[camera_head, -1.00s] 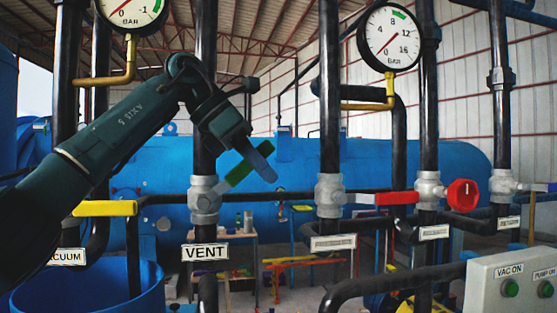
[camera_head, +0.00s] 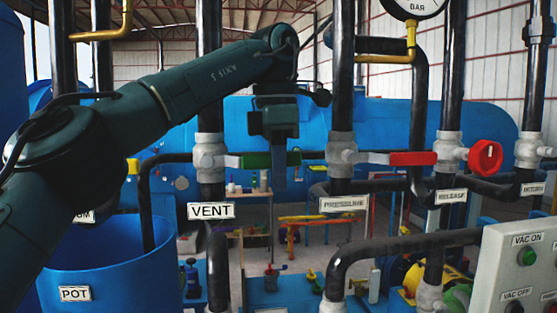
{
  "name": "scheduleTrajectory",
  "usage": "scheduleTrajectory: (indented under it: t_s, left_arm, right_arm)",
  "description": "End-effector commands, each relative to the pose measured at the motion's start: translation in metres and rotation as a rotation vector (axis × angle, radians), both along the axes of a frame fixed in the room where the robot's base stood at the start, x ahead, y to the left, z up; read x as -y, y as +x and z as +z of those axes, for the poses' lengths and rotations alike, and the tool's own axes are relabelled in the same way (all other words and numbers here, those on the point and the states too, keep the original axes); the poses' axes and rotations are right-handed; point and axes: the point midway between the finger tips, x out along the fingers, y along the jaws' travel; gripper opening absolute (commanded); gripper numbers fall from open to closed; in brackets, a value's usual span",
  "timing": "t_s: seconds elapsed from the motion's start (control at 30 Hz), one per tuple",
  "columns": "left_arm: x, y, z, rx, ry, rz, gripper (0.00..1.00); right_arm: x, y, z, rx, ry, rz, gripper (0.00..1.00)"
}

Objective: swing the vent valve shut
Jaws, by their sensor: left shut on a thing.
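The vent valve (camera_head: 209,158) is a grey fitting on a black upright pipe, above the VENT label (camera_head: 211,211). Its green handle (camera_head: 256,161) points to the right and lies about level, across the line of the pipe. My left gripper (camera_head: 279,157) comes down from above and is shut on the outer part of the green handle. The fingers hide a piece of the handle, and a short green end shows to their right. My right gripper is not in view.
The pressure valve with its red handle (camera_head: 412,158) is to the right, beside a round red knob (camera_head: 485,157). A blue pot (camera_head: 108,262) stands at lower left, below my left arm. A control box (camera_head: 518,270) is at lower right. Pipes stand close on both sides.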

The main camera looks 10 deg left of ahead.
Motion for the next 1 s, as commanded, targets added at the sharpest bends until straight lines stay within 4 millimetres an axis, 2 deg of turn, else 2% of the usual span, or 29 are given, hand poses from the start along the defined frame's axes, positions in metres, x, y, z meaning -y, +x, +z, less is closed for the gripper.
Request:
scheduleTrajectory:
  t_s: [0.63,0.67,0.7,0.9,1.0]
  left_arm:
    - [0.0,-0.0007,-0.0092,-0.028,0.048,-0.002,0.0]
    - [0.0,-0.0007,-0.0093,-0.028,0.049,-0.002,0.15]
    - [0.0,-0.0007,-0.0091,-0.028,0.048,-0.002,0.18]
    - [-0.0002,-0.0006,-0.0075,-0.023,0.045,-0.001,0.35]
    - [-0.0003,-0.0004,-0.0069,-0.023,0.044,-0.001,0.35]
  right_arm:
    - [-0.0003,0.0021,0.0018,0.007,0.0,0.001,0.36]
    - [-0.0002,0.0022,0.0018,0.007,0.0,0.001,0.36]
    - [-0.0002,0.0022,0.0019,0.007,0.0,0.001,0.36]
    - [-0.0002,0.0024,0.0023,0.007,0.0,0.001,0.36]
    - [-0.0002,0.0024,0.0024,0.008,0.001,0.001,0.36]
